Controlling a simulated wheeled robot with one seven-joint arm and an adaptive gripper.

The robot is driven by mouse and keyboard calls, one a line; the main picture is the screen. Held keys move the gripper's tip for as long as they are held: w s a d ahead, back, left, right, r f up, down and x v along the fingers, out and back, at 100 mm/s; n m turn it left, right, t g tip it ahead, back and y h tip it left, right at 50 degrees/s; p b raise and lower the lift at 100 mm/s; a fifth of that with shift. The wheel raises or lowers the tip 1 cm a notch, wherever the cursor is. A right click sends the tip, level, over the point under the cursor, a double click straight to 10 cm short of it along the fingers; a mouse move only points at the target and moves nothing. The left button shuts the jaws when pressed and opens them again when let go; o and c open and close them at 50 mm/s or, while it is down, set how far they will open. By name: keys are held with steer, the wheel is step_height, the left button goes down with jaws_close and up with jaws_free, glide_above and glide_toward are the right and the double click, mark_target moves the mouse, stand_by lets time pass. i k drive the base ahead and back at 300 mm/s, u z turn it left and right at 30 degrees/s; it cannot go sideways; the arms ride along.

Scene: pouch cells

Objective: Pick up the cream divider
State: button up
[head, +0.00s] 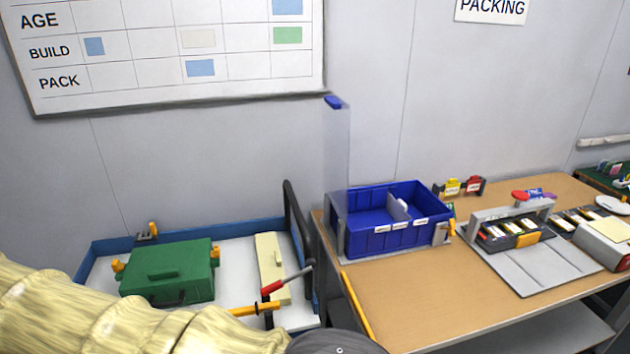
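A cream flat panel (266,252), which looks like the cream divider, lies in the blue-rimmed cart at lower left, right of a green case. A red-and-black handle with a grey rod (287,282) crosses in front of its lower right part. A smaller whitish divider (398,207) stands inside the blue bin (378,243) on the table. My arm, in a cream ribbed sleeve, runs along the bottom left. A dark rounded part shows at its end at the bottom edge. My gripper's fingers are not in view, so nothing shows of what they hold.
The green case (168,272) fills the cart's left half. A black upright rail (299,235) stands at the cart's right side. A clear panel (336,150) rises beside the blue bin. The wooden table (420,300) has bare room in front; a grey fixture (530,270) stands right.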

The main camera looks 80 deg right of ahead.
mark_target(398, 210)
steer(key=u, duration=0.45)
steer(key=k, duration=1.6)
steer(key=z, duration=1.5)
